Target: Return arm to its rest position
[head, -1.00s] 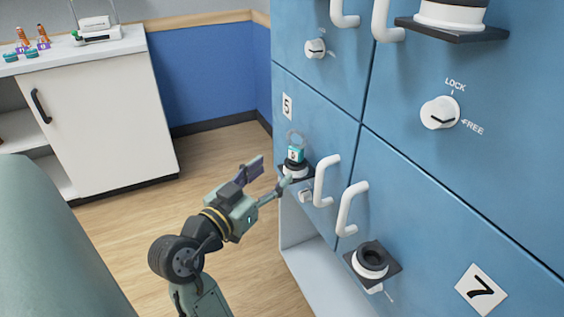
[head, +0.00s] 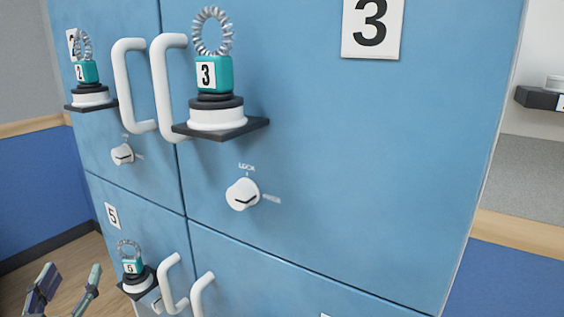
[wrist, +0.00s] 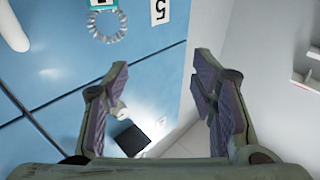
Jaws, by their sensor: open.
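My gripper (head: 72,270) is at the bottom left corner of the head view, with its fingers spread and nothing between them. It stands left of the teal magnet block marked 5 (head: 130,266), apart from it. That block has a metal ring on top and sits on a small shelf on the blue cabinet. In the wrist view my gripper (wrist: 160,75) is also open and empty. A ring on a teal block (wrist: 107,26) shows beyond it at the top. Most of my arm is outside the head view.
The blue cabinet (head: 340,170) has white handles (head: 130,85) and dials (head: 242,194). Teal blocks marked 3 (head: 213,75) and 2 (head: 86,72) stand on jutting shelves. A blue wall (head: 35,190) and wood floor lie at the left.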

